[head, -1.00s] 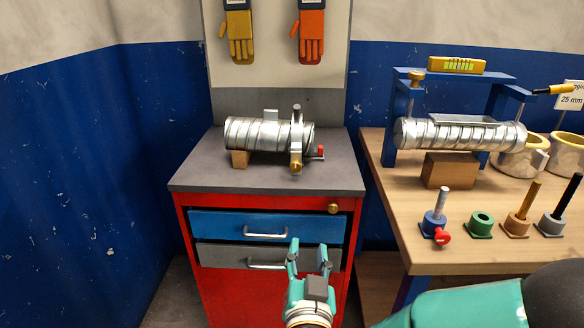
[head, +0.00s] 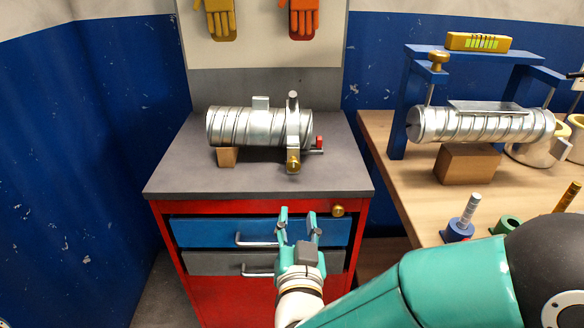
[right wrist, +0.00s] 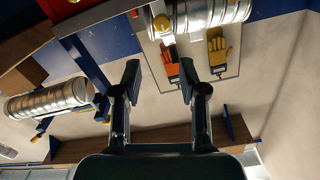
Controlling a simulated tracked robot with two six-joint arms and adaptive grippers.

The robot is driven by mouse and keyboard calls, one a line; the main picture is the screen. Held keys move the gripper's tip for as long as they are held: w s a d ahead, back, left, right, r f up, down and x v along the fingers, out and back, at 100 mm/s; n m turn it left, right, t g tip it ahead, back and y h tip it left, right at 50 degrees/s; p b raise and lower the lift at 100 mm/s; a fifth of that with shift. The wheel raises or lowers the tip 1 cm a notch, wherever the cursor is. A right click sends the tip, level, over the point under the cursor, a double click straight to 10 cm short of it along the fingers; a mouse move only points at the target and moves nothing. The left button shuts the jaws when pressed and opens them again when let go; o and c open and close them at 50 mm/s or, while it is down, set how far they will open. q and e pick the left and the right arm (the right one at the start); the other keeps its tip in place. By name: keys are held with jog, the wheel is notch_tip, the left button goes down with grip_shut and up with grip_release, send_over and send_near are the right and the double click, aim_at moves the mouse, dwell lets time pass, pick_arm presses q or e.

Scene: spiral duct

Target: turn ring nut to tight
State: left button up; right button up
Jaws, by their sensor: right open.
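A ribbed silver spiral duct (head: 240,126) lies on the grey top of a red cabinet. A silver clamp ring (head: 292,130) stands around its right part, with a brass nut (head: 293,166) at its lower front. A red-tipped lever (head: 319,143) sticks out at the right. My right gripper (head: 298,222) is open and empty, in front of the cabinet drawers, below and apart from the ring. In the right wrist view, the open fingers (right wrist: 160,82) point toward the duct (right wrist: 215,14) and the brass nut (right wrist: 161,22). My left gripper is not in view.
The cabinet top (head: 190,175) is clear in front of the duct. A wooden bench (head: 390,170) on the right bears a second duct (head: 480,126) under a blue frame (head: 400,105). Gloves (head: 302,16) hang on the board behind.

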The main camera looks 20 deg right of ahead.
aim_at(294, 168)
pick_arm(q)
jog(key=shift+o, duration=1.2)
pick_arm(e)
jog(key=shift+o, duration=1.2)
jog(key=shift+w+a, duration=0.1)
pick_arm(q)
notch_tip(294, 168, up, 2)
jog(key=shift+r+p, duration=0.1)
jog(key=shift+p, duration=0.9)
pick_arm(e)
jog(key=x, duration=1.6)
jog(key=shift+w+f, duration=0.1)
jog(key=shift+w, duration=0.25)
